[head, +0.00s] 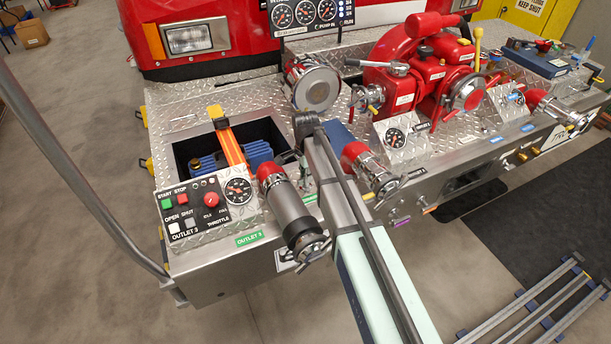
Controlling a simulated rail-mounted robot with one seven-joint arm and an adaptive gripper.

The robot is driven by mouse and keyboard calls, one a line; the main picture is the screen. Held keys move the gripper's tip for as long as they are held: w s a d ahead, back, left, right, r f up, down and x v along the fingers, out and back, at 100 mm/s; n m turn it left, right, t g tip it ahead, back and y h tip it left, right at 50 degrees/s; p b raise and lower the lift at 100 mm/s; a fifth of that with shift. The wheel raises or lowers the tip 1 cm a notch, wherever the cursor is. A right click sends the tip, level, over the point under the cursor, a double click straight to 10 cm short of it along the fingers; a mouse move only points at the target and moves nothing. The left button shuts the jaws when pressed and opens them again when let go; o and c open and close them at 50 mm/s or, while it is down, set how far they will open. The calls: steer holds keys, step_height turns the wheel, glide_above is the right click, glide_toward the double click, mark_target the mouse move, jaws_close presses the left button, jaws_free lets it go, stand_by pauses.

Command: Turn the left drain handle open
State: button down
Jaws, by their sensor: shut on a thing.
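My arm reaches in from the bottom right over the diamond-plate bumper (188,122). My gripper (301,165) seems to point down there, between the open left well and the arm, and is mostly hidden by the arm. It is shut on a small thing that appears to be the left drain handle. The handle itself is too hidden and small to make out, so its turn angle cannot be told.
A red and silver outlet (288,207) stands close left of the arm; another red outlet (367,168) is close right. The left well (183,150) holds blue hose and an orange strap. A control panel (195,208) is at left, a red pump (420,75) behind.

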steer(key=n, duration=0.8)
steer(key=shift+n+b, duration=0.3)
steer(key=shift+b, duration=0.05)
steer(key=n, duration=0.4)
steer(key=shift+n, duration=2.2)
steer(key=c, duration=1.2)
jaws_free()
steer(key=shift+r, duration=0.1)
